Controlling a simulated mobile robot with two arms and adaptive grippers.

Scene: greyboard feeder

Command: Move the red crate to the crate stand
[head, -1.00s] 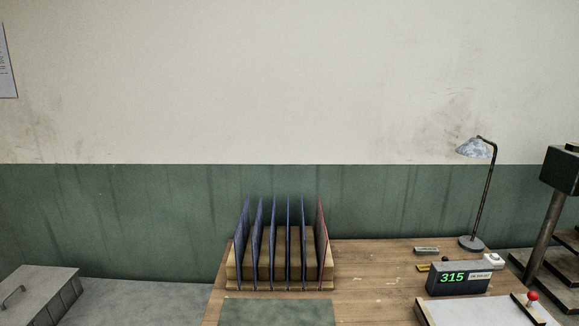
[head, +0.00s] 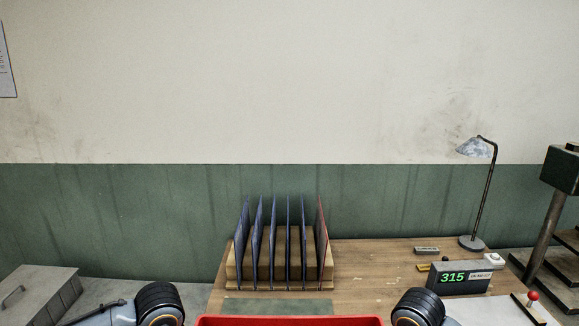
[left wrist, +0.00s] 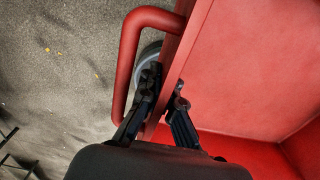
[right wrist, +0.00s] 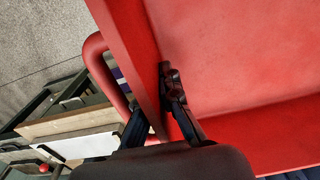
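The red crate (head: 290,321) shows only as a rim along the bottom edge of the head view, between my two wrists. In the left wrist view my left gripper (left wrist: 166,95) is shut on the crate's side wall beside a red handle (left wrist: 127,70), one finger inside and one outside. In the right wrist view my right gripper (right wrist: 153,98) is shut the same way on the opposite wall, beside the other handle (right wrist: 98,65); its outer finger is partly hidden. The visible inside of the crate (left wrist: 250,70) is bare. I cannot identify the crate stand.
A wooden table (head: 375,262) lies ahead. It carries a rack (head: 232,270) of upright blue and red boards, a display box (head: 458,278) reading 315, a lamp (head: 476,150) and a white panel with a red-knobbed lever (head: 532,297). A grey lidded box (head: 35,290) stands left.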

